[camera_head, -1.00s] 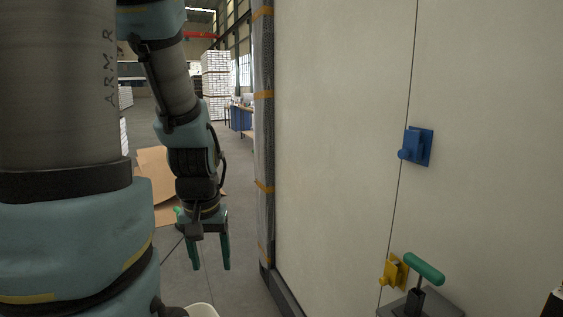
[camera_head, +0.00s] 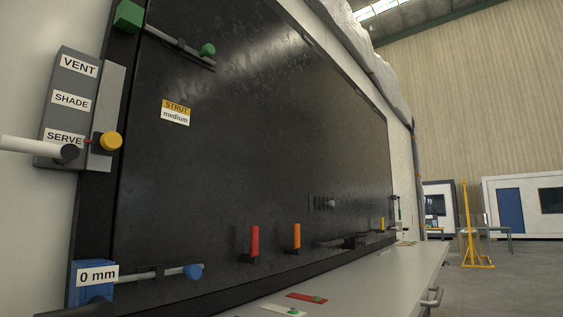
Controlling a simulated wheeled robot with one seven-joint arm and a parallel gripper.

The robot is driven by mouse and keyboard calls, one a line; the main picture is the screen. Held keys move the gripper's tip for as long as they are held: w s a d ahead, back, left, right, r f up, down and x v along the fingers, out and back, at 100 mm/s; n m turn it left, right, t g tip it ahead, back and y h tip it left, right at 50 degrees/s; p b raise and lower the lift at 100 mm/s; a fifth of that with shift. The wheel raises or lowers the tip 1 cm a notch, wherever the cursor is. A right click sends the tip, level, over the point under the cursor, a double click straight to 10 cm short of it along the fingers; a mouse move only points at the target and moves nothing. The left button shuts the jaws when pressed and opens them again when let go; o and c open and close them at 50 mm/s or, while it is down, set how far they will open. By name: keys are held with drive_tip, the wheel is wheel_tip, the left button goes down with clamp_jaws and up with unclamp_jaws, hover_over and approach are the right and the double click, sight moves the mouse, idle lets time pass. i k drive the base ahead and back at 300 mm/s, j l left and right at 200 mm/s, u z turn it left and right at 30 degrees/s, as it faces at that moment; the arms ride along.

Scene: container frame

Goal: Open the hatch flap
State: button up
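The hatch flap (camera_head: 260,130) is a large black panel set in a dark frame in the pale wall. It looks closed, lying flat in the frame. It bears a "STRUT medium" label (camera_head: 175,112). At left a grey plate (camera_head: 60,105) reads VENT, SHADE and SERVE. A pale bar with a black end (camera_head: 30,147) lies by SERVE, beside a yellow knob (camera_head: 110,141). A green block with a rod (camera_head: 180,42) sits at the upper left. A blue block (camera_head: 92,290) labelled 0 mm, with a blue-knobbed rod (camera_head: 193,271), sits at the lower left. My gripper is out of view.
Upright red (camera_head: 255,240) and orange (camera_head: 296,236) pieces stand along the flap's lower edge. A pale counter (camera_head: 370,285) juts out below, with a red plate (camera_head: 306,297) on it. Open floor (camera_head: 510,285) lies right, with a yellow stand (camera_head: 470,225) farther back.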

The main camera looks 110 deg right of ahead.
sight(209, 154)
drive_tip(key=z, duration=3.95)
drive_tip(key=k, duration=0.3)
drive_tip(key=k+j+u, duration=0.1)
drive_tip(key=k+u, duration=0.25)
drive_tip(key=k+j+u, duration=0.35)
drive_tip(key=k, duration=0.25)
drive_tip(key=l+u, duration=0.1)
drive_tip(key=u, duration=0.35)
drive_tip(key=i+l+u, duration=0.1)
drive_tip(key=u, duration=0.3)
drive_tip(key=l+u, duration=0.2)
drive_tip(key=u, duration=0.25)
drive_tip(key=l+u, duration=0.15)
drive_tip(key=u, duration=0.3)
drive_tip(key=k+l, duration=0.1)
drive_tip(key=l, duration=0.35)
drive_tip(key=k+l, duration=0.1)
drive_tip(key=l, duration=0.35)
drive_tip(key=k+l, duration=0.1)
drive_tip(key=l, duration=0.35)
drive_tip(key=k+l, duration=0.1)
drive_tip(key=l, duration=0.4)
drive_tip(key=k+l, duration=0.1)
drive_tip(key=l, duration=0.35)
drive_tip(key=k+l, duration=0.1)
drive_tip(key=l, duration=0.35)
